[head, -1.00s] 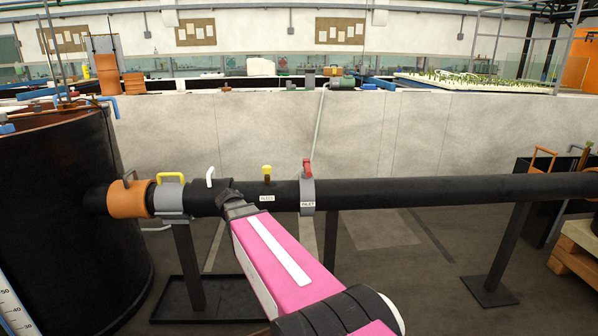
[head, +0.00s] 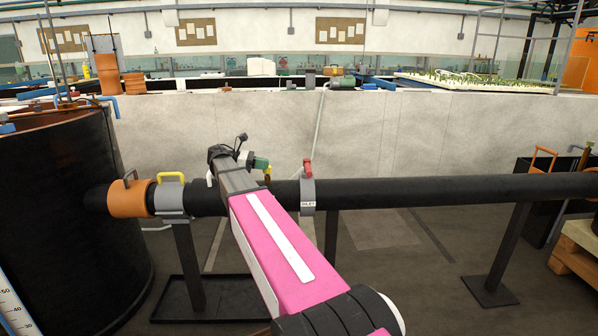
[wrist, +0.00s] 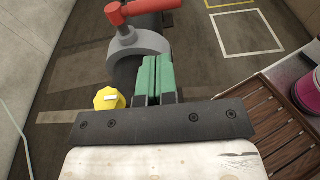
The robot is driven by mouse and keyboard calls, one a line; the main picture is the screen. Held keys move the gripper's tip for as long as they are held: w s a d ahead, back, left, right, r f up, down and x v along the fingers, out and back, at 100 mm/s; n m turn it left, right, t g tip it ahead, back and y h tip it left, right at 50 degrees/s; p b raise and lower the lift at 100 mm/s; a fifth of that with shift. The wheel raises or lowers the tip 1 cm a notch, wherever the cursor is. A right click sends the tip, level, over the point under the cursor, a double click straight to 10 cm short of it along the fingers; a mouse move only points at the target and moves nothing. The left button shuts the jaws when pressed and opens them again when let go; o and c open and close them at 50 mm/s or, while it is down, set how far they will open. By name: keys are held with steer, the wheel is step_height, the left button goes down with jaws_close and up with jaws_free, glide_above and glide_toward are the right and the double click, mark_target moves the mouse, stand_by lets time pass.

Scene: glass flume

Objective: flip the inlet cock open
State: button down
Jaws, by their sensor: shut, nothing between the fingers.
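The inlet cock has a red lever (head: 308,168) on a grey collar (head: 307,195) labelled INLET, around the black pipe. In the wrist view the red lever (wrist: 150,8) runs sideways above the grey collar (wrist: 150,45). My gripper (head: 262,163) is above the pipe, left of the red lever and apart from it in the head view. In the wrist view its green fingers (wrist: 156,78) are together and empty, pointing towards the collar. Whether they touch the collar, I cannot tell.
A yellow knob (wrist: 109,99) is just left of my fingers. The black pipe (head: 440,190) runs right from a large black tank (head: 60,215). Left on it are an orange collar (head: 128,198) and a yellow handle (head: 171,177). A pale wall (head: 420,130) stands behind.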

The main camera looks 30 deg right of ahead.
mark_target(308, 168)
steer(key=x, duration=1.4)
